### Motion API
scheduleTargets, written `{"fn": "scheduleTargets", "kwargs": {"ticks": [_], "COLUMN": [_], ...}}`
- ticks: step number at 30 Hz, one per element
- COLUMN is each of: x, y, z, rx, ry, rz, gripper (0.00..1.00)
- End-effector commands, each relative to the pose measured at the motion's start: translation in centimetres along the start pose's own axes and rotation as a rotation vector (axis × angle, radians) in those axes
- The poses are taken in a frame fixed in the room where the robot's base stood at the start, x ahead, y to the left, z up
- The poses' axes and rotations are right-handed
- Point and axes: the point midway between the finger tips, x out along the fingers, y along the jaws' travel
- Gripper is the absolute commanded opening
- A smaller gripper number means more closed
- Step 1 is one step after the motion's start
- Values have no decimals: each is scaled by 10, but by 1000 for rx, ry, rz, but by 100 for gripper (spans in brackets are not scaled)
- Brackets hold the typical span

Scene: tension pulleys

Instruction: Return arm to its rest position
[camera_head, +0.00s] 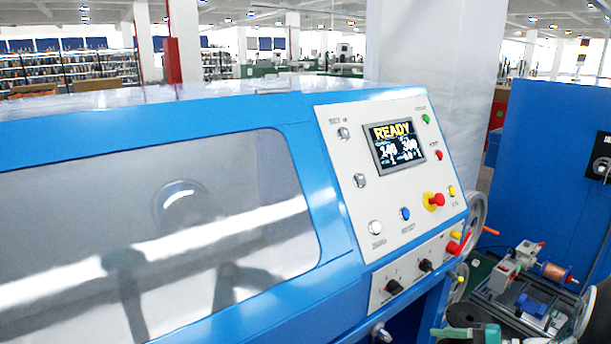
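My arm and gripper cannot be made out in the head view. A blue machine (335,183) with a large grey window (150,225) fills the left and middle. Its slanted white control panel (345,160) carries a screen (397,145) that reads READY. A red emergency button (437,200) on a yellow base sits low on the panel. A blue button (405,214) and a white button (376,228) are beside it.
Pulley wheels (476,208) stand at the machine's right side. A low bench (510,300) holds small grey units and a copper-coloured spool (553,272). A teal object (485,334), partly cut off, is at the bottom edge. A blue cabinet (545,165) stands at right.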

Motion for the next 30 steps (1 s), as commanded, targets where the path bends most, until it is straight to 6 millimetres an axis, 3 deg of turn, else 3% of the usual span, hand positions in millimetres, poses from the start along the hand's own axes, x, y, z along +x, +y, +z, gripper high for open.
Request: {"fn": "scheduleTargets", "kwargs": {"ticks": [1, 6, 12, 21, 30], "x": [13, 42, 55, 50, 38], "y": [-7, -9, -4, -6, -26], "z": [20, 78, 134, 191, 223], "rx": [-40, -174, -385, -795, -1161], "ry": [-25, -69, -54, 93, 285], "rz": [76, 350, 637, 937, 1026], "gripper": [57, 57, 57, 57, 57]}}
